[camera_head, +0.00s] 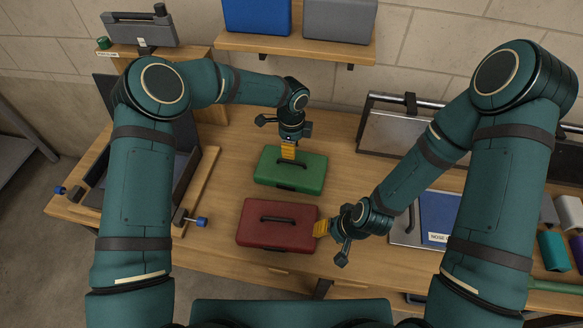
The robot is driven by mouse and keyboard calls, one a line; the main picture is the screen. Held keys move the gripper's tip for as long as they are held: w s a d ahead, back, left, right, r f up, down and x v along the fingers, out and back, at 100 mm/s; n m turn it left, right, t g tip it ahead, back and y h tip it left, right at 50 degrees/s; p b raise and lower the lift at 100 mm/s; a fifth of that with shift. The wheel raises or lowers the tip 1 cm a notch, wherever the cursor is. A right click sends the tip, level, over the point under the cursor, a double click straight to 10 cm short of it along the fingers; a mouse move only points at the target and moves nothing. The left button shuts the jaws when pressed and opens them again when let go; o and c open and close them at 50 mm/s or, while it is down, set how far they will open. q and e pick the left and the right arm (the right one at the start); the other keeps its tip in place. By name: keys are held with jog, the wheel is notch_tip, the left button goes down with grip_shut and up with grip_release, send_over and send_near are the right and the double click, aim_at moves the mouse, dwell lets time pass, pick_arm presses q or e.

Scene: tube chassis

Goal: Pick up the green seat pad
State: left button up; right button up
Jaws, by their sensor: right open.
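The green object, which looks like a flat case with rounded corners and a dark handle (308,168), lies on the wooden workbench. No other green seat pad is plain to see. My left gripper (289,152) points down over its upper left part, with orange fingertips in front of it. I cannot tell whether they touch it or how far apart they are. My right gripper (322,229) is open, with its orange fingertips at the right edge of a red case (262,238). Contact there is unclear.
The red case with a black handle lies nearer than the green one. A blue flat item (440,212) lies to the right. A metal-framed panel (385,132) stands behind it. A shelf (300,46) holds blue and grey boxes. A black clamped frame (183,160) stands left.

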aim_at(291, 161)
pick_arm(q)
jog(key=shift+w+f, duration=0.1)
jog(key=shift+f, duration=3.8)
grip_shut()
